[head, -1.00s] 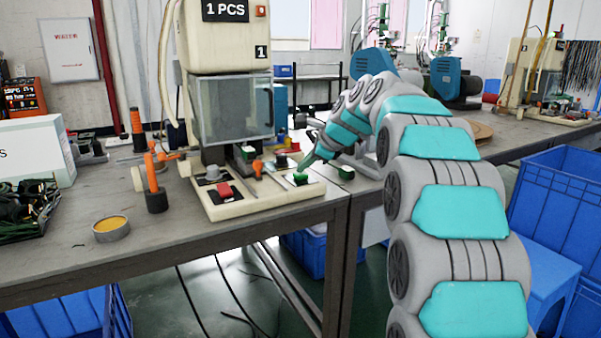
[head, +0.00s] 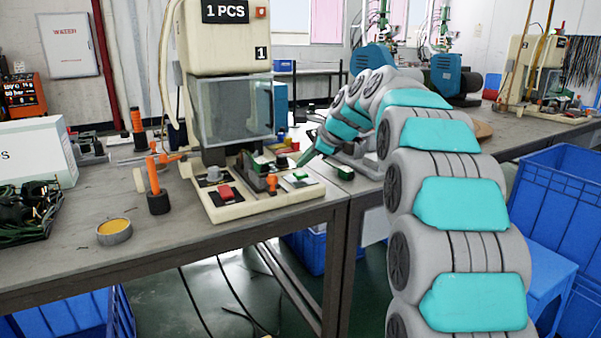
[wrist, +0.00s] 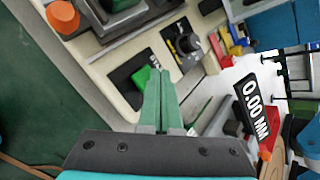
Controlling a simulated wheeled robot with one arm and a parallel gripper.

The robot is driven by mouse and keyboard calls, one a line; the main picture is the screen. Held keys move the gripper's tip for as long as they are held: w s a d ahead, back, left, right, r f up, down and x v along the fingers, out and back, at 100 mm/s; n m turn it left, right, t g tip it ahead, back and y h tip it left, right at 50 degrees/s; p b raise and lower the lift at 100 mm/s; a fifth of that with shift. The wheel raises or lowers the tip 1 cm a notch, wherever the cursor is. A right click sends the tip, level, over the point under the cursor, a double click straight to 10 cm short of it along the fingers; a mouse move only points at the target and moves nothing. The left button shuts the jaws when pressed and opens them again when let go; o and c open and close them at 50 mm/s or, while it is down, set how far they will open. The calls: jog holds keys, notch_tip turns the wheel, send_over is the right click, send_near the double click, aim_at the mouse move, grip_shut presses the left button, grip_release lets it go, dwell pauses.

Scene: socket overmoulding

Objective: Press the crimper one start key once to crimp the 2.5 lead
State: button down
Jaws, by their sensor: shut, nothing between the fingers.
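Crimper one (head: 228,45), a cream machine marked "1" and "1 PCS", stands on the bench with a clear guard over its tooling. A green start key (head: 301,177) sits on a black plate at its base's right front corner; it also shows in the wrist view (wrist: 141,78). My gripper (head: 302,162) is shut and empty, its tips a little above and behind the key in the head view. In the wrist view the closed green fingers (wrist: 160,78) point beside the key and overlap its edge. A 2.5 lead cannot be made out.
The base also carries a red key (head: 225,191), a grey knob (head: 213,175) and an orange-knobbed part (head: 272,184) at the front. A display reading 0.00 MM (wrist: 255,108) lies near my fingers. Blue crates (head: 560,190) stand at right.

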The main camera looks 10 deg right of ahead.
aim_at(304, 174)
jog(key=shift+r+p, duration=0.8)
jog(key=shift+r, duration=1.75)
jog(key=s+f+n+g+h, duration=0.1)
jog(key=s+f+n+g, duration=0.2)
jog(key=s, duration=1.5)
jog(key=s+f+n+g+h, duration=0.2)
jog(key=s+f+n, duration=0.9)
jog(key=s, duration=0.7)
jog(key=s+f+n+g+h, duration=0.1)
jog(key=s+f+n+g, duration=0.3)
jog(key=s+f+n, duration=0.3)
jog(key=s+f, duration=0.5)
jog(key=s, duration=0.6)
jog(key=shift+a+g+h, duration=0.3)
jog(key=shift+a+g, duration=0.1)
